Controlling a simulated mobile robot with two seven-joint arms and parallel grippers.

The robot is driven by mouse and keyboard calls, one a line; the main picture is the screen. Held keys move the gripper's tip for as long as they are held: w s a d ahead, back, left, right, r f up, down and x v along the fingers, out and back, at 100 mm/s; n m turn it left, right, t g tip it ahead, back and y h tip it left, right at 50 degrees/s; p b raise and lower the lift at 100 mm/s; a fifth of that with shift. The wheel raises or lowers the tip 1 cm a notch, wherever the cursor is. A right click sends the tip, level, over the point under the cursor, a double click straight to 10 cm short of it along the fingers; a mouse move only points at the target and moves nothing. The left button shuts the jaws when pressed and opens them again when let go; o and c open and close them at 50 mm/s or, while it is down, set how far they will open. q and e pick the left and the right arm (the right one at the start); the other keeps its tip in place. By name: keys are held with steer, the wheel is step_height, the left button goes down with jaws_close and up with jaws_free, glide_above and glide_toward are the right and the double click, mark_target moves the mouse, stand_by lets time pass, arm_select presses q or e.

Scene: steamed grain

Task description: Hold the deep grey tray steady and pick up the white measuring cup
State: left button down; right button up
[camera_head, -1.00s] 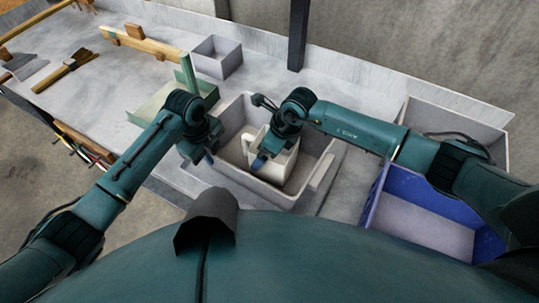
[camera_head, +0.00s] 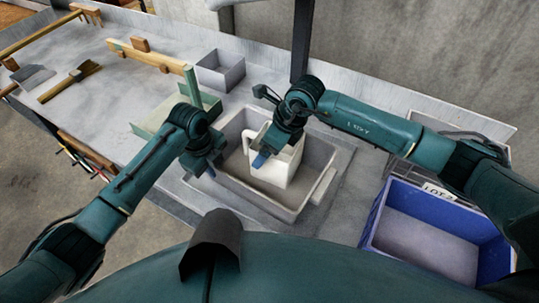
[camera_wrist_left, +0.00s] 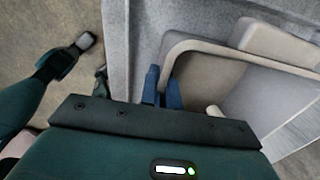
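The deep grey tray (camera_head: 236,180) sits on the bench in front of me. The white measuring cup (camera_head: 282,171) is upright within the tray's outline, its handle on the left. My right gripper (camera_head: 262,160) is at the cup's near wall with one blue fingertip outside it; it appears shut on that wall, the other finger hidden. My left gripper (camera_head: 205,168) is at the tray's left wall. In the left wrist view its two blue fingers (camera_wrist_left: 163,90) straddle the tray's rim (camera_wrist_left: 210,47), close together.
A blue bin (camera_head: 375,218) stands at the right. A small grey box (camera_head: 220,72) and a green tray (camera_head: 150,127) lie behind on the bench (camera_head: 120,90). A brush (camera_head: 72,80) and wooden pieces lie at the far left. A grey post (camera_head: 302,40) rises behind.

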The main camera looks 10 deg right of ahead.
steer(key=shift+r, duration=1.85)
arm_select(q)
steer(key=c, duration=1.6)
jaws_free()
steer(key=shift+o, duration=0.2)
step_height(320, 180, up, 12)
steer(key=s+a, duration=0.1)
